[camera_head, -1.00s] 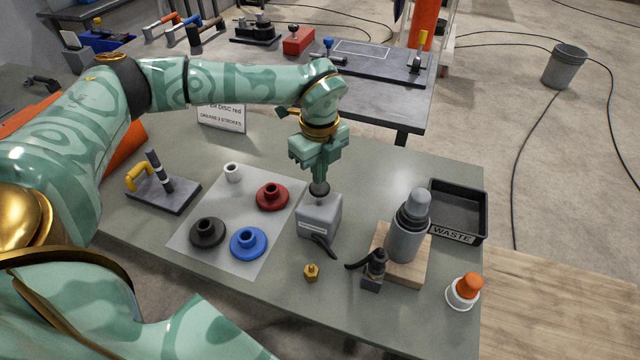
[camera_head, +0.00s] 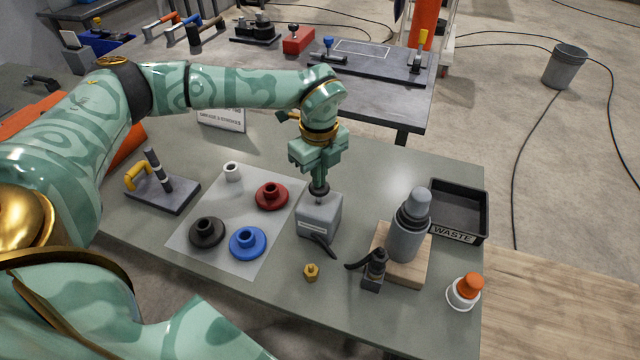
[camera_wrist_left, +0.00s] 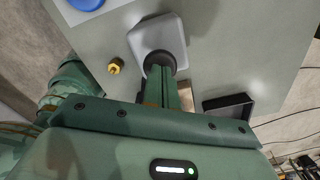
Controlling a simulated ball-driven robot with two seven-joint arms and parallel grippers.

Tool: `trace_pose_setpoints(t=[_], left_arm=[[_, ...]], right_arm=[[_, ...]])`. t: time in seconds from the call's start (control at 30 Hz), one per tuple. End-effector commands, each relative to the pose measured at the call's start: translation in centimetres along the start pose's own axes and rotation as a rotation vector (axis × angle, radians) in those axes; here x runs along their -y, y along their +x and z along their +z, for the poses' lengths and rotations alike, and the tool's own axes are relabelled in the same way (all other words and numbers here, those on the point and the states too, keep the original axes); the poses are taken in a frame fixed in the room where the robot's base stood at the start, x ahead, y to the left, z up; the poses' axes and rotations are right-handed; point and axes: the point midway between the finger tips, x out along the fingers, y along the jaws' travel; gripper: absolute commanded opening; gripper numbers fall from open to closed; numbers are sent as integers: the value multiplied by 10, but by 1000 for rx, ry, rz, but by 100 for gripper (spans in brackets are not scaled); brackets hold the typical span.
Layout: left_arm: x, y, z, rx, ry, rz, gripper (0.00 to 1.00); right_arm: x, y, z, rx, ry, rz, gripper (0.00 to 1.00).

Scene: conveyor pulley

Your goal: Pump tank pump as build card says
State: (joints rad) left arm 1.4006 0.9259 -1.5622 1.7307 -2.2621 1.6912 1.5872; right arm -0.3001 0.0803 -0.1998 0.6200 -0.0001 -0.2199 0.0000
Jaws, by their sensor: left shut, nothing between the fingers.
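The pump tank (camera_head: 318,217) is a grey box with a dark knob (camera_head: 319,190) on top and a black spout at its front. My left gripper (camera_head: 320,183) is shut and points straight down, its fingertips at the knob. In the left wrist view the shut fingers (camera_wrist_left: 160,88) reach over the dark knob on the grey tank (camera_wrist_left: 158,40). Whether the tips touch the knob is hard to tell. The build card (camera_head: 222,117) stands behind, partly hidden by my left arm; its lower line is too small to read surely. My right gripper is not seen.
A pale mat (camera_head: 222,265) left of the tank holds red, blue and black discs and a white ring. A brass fitting (camera_head: 311,272) lies in front. A grey cylinder (camera_head: 407,235) on a wood block and a black waste tray (camera_head: 484,215) stand right.

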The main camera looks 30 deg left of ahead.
Motion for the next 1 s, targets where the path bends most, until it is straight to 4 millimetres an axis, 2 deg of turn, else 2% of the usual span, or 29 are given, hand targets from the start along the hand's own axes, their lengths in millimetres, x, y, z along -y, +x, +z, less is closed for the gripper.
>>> trace_pose_setpoints(t=[0.7,1.0], left_arm=[[0,26,0,0,0,0,0],[0,25,0,0,-1,0,0]], right_arm=[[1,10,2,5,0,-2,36],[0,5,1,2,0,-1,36]])
